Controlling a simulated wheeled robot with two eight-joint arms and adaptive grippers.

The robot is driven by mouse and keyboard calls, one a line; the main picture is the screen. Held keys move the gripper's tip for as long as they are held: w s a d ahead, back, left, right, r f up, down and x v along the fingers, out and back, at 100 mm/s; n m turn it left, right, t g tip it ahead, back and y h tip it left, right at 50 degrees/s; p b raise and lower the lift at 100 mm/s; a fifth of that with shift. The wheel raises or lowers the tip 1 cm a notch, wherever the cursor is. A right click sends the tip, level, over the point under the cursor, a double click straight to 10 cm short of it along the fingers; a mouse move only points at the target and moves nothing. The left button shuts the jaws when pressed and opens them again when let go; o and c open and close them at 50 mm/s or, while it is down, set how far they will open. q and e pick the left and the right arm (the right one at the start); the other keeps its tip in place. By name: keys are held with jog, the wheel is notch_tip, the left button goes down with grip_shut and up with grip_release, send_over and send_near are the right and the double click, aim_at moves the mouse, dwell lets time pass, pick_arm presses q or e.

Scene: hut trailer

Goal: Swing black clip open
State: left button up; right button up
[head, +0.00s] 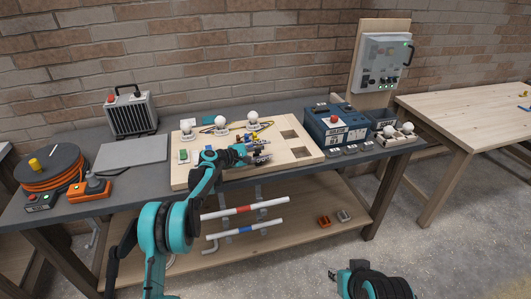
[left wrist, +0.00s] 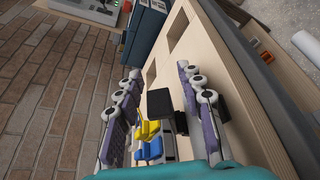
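The black clip (left wrist: 160,102) appears in the left wrist view as a dark squarish piece at the board, between my left fingers. Yellow (left wrist: 147,130) and blue (left wrist: 150,149) clips sit just nearer the wrist. My left gripper (left wrist: 158,70) is open, with a purple-padded finger on each side and a gap to the black piece. In the head view my left gripper (head: 267,151) is over the front middle of the wooden board (head: 300,155); it largely hides the black clip there. Another dark part (left wrist: 219,108) shows beyond the right-hand finger.
The board carries several white bulbs (head: 252,117). A blue box with a red button (head: 337,123) stands to its right, a flat grey panel (head: 132,152) and orange cable reel (head: 50,168) to its left. A grey control cabinet (head: 382,62) stands behind.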

pick_arm(q)
jog(key=shift+w+d, duration=0.15)
jog(key=shift+d, duration=0.1)
grip_shut()
jog(key=shift+r, duration=0.1)
dwell(0.3)
jog(key=shift+w+a+r+n+g+p, duration=0.15)
jog(key=shift+n+g+p, duration=0.1)
jog(key=shift+n+p, duration=0.2)
jog(key=shift+w+r+n+g+p, duration=0.15)
jog(key=shift+n+g+p, duration=0.15)
jog(key=shift+n, duration=0.15)
jog(key=shift+w+a+n+g+p, duration=0.1)
jog(key=shift+w+n+g+p, duration=0.2)
jog(key=shift+n+g+p, duration=0.35)
jog(key=shift+w+a+n+g+p, duration=0.1)
jog(key=shift+w+n+g+p, duration=0.25)
jog(key=shift+n, duration=0.5)
